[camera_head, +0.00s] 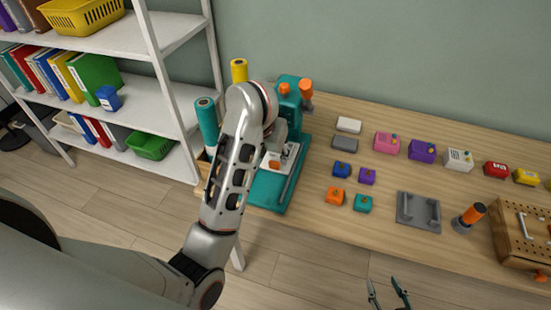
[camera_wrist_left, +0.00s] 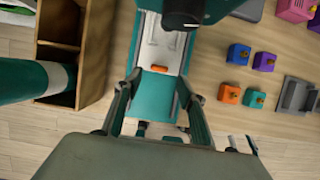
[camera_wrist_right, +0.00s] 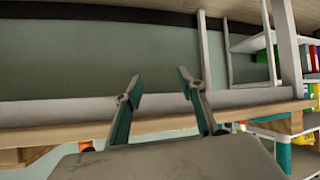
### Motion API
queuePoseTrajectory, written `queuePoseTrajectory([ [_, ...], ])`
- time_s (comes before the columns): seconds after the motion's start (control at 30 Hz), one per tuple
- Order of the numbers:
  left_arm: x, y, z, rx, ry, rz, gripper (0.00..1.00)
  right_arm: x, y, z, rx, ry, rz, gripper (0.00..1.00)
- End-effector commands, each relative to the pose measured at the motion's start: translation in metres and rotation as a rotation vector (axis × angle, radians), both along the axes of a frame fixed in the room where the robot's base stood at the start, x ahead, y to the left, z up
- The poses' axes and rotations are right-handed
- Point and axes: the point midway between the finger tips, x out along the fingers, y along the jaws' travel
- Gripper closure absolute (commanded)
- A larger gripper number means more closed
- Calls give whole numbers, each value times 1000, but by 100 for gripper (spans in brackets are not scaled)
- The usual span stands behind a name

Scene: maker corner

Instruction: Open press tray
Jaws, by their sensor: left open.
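The teal press (camera_head: 268,190) stands at the left end of the wooden bench. Its pale tray (camera_head: 290,152) has an orange handle (camera_head: 274,163). In the left wrist view the tray (camera_wrist_left: 160,40) sits in the teal base, with the orange handle (camera_wrist_left: 159,69) at its near end. My left gripper (camera_wrist_left: 159,83) is open, its fingers on either side of the base just before the handle, holding nothing. In the head view my left arm hides this gripper and part of the press. My right gripper (camera_head: 388,293) is open and empty, off the bench's front edge; its spread fingers show in the right wrist view (camera_wrist_right: 157,84).
Small coloured blocks (camera_head: 335,196) and a grey fixture plate (camera_head: 418,212) lie right of the press. An orange-handled tool (camera_head: 470,217) and a wooden pegboard box (camera_head: 515,233) are further right. A wooden bin (camera_wrist_left: 88,60) and teal roll (camera_wrist_left: 30,82) stand close left of the press.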

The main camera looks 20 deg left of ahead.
Motion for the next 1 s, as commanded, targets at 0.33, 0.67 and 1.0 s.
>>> queuePoseTrajectory([
  [0.33, 18, 0, -50, 2, 3, 2, 60, -22, 0, -48, -4, 55, 3, 60],
  [0.67, 22, 0, -55, 1, 0, 3, 60, -13, 1, -38, 0, 30, 2, 60],
  [1.0, 22, 0, -55, 1, 0, 3, 100, -13, 1, -40, -1, 33, 2, 60],
])
